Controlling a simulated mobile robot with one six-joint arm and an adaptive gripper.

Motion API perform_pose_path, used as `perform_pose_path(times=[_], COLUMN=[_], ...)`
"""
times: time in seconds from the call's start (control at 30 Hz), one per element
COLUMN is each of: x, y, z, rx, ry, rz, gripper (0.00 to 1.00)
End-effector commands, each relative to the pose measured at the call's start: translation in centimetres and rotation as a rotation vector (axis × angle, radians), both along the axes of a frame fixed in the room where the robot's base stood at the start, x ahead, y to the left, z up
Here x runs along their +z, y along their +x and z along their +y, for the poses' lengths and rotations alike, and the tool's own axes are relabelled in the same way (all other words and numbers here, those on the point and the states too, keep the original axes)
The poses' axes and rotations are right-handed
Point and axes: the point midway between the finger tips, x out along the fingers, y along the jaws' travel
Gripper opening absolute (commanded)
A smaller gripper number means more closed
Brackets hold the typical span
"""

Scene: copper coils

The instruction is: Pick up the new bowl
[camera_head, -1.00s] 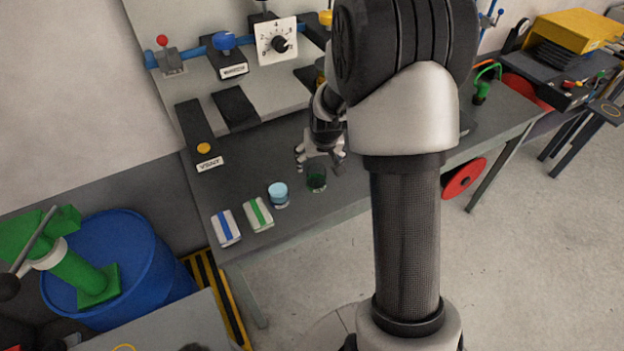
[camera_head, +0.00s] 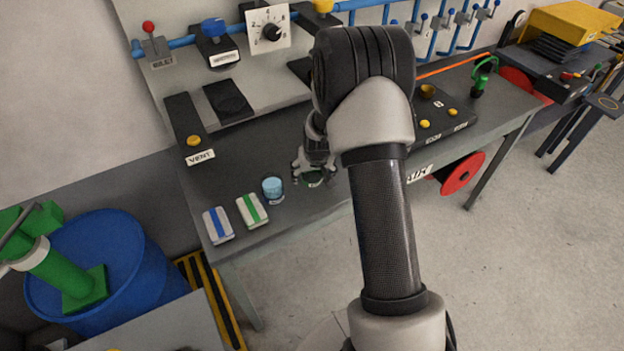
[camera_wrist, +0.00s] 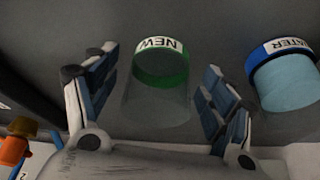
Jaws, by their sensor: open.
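The new bowl (camera_wrist: 160,80) is a clear cup with a green band and a white label reading NEW. It stands between the two spread fingers of my gripper (camera_wrist: 155,95) in the wrist view, with a gap visible on each side. In the head view my gripper (camera_head: 314,172) is low over the bench and covers much of the bowl (camera_head: 313,180), whose dark green shows below and between the fingers. My gripper is open and holds nothing. I cannot tell its exact height against the bowl.
A water cup (camera_head: 272,188) with light blue content stands just left of the bowl; in the wrist view the water cup (camera_wrist: 286,84) is close to the right finger. Packets with a green stripe (camera_head: 251,209) and a blue stripe (camera_head: 218,225) lie further left. A panel with yellow buttons (camera_head: 440,122) is at right.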

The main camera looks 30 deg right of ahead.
Motion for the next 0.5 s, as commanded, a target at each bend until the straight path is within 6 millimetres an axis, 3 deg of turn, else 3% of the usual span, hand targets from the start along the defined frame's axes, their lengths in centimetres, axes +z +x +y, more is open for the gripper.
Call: perform_pose_path(times=[0.2,0.5], x=[-0.04,-0.02], y=[0.12,0.1], z=[-0.02,-0.02], rx=[0.0,0.0], ry=[0.0,0.0], rz=[-0.001,-0.001], gripper=[0.76,0.56])
